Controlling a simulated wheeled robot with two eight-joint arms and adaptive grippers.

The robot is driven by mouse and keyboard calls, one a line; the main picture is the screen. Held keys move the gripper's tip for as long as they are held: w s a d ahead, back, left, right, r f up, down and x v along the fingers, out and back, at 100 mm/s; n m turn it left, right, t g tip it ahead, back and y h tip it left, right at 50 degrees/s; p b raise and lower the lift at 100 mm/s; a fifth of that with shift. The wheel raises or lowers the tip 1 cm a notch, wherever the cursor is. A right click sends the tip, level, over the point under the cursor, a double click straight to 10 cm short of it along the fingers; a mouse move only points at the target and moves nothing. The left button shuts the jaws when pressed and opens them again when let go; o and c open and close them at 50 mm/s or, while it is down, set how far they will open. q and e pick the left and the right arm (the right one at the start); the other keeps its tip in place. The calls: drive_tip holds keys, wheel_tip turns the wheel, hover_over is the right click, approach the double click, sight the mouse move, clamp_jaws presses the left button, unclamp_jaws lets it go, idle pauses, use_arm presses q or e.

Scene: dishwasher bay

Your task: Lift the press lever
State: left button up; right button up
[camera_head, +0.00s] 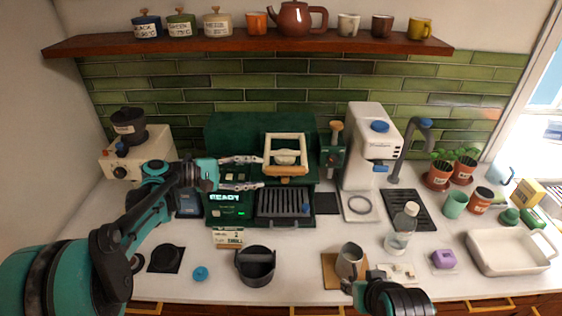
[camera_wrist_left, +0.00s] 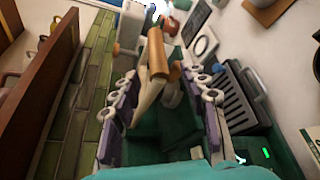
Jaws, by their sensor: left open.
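The press lever (camera_head: 286,141) is a cream loop frame with a wooden bar on the front of the dark green machine (camera_head: 230,135). My left gripper (camera_head: 262,173) comes from the left, with its fingers spread one above the other at the lever's left side. In the left wrist view the lever's wooden bar (camera_wrist_left: 157,55) and cream arms stand between the two open fingers of my left gripper (camera_wrist_left: 163,82). I cannot tell whether a finger touches it. My right gripper (camera_head: 350,287) is at the bottom beside a metal pitcher (camera_head: 350,259); its fingers are mostly hidden.
Below the lever is a slatted drip tray (camera_head: 284,222). A white dispenser (camera_head: 372,130) and a smaller green device (camera_head: 333,160) stand to the right. A dark round container (camera_head: 255,284), a clear bottle (camera_head: 401,228) and a white tray (camera_head: 510,267) stand on the counter.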

sight(282, 170)
use_arm(q)
drive_tip(key=b+x, duration=0.1)
drive_tip(key=x, duration=0.7)
drive_tip(key=shift+w+d+r, duration=0.15)
drive_tip(key=shift+d, duration=0.05)
clamp_jaws()
